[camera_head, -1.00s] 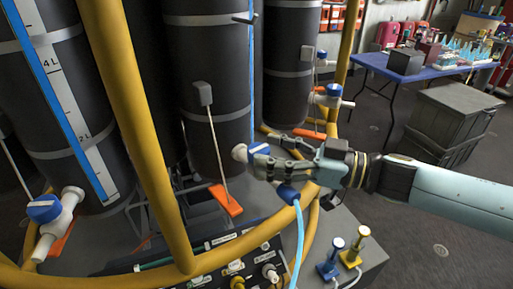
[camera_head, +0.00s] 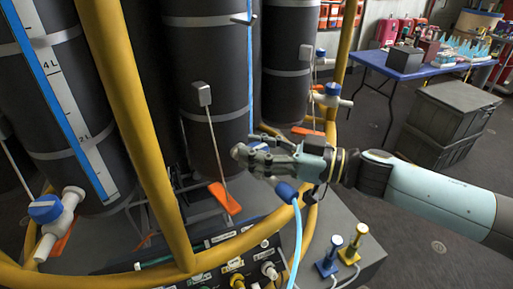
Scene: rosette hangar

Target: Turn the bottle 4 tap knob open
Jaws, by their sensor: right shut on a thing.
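My right gripper (camera_head: 254,155) reaches in from the right and is shut at the tap (camera_head: 238,152) low on the middle dark bottle (camera_head: 205,120). Its fingers close on the tap's knob and hide almost all of it. I cannot tell the knob's angle. A blue fitting (camera_head: 285,192) with a light blue hose (camera_head: 298,235) hangs just below the gripper. No number is readable on this bottle. My left gripper is not in view.
A yellow tube frame (camera_head: 135,130) stands left of the gripper. Other taps show at the left (camera_head: 52,212) and behind at right (camera_head: 330,95). A connector panel (camera_head: 235,265) lies below. A blue table (camera_head: 420,70) and grey crates (camera_head: 450,120) stand at right.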

